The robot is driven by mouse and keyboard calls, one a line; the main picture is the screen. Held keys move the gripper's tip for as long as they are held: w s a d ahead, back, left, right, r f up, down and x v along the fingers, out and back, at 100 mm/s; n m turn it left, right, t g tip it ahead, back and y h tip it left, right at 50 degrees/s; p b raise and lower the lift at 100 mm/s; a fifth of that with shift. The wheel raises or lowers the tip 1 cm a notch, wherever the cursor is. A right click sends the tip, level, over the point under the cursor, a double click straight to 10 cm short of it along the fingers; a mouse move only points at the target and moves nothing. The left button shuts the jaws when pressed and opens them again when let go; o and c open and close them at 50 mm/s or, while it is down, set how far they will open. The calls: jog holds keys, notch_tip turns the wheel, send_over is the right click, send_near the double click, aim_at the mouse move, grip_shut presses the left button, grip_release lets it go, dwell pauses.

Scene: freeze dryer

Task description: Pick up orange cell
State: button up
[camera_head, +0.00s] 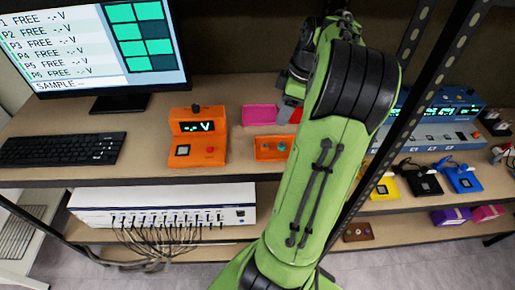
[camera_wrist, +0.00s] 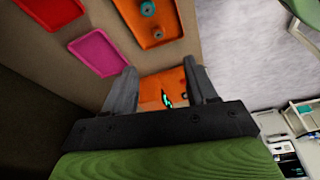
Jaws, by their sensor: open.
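An orange device (camera_head: 197,146) with a small "V" display stands on the bench left of my arm. It also shows in the wrist view (camera_wrist: 164,83), behind and between my gripper's fingers, partly hidden by them. An orange tray (camera_head: 262,148) with two round pieces lies to its right, beside my arm; it also shows at the top of the wrist view (camera_wrist: 168,30). I cannot tell a separate orange cell from these orange things. My gripper (camera_wrist: 160,66) is open with nothing clearly held; in the head view my arm hides most of it.
A pink tray (camera_head: 259,114) and a red tray (camera_wrist: 48,10) lie behind the orange tray. A keyboard (camera_head: 62,149) and monitor (camera_head: 110,45) stand at left. Yellow (camera_head: 384,187), black (camera_head: 426,184) and blue (camera_head: 462,180) units sit at right, beyond a dark rack post (camera_head: 418,95).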

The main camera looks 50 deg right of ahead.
aim_at(266, 145)
jog(key=b+x, duration=0.2)
jog(key=x, duration=1.3)
jog(key=shift+d, duration=0.15)
jog(key=shift+r, duration=0.1)
grip_shut()
jog(key=shift+r, duration=0.1)
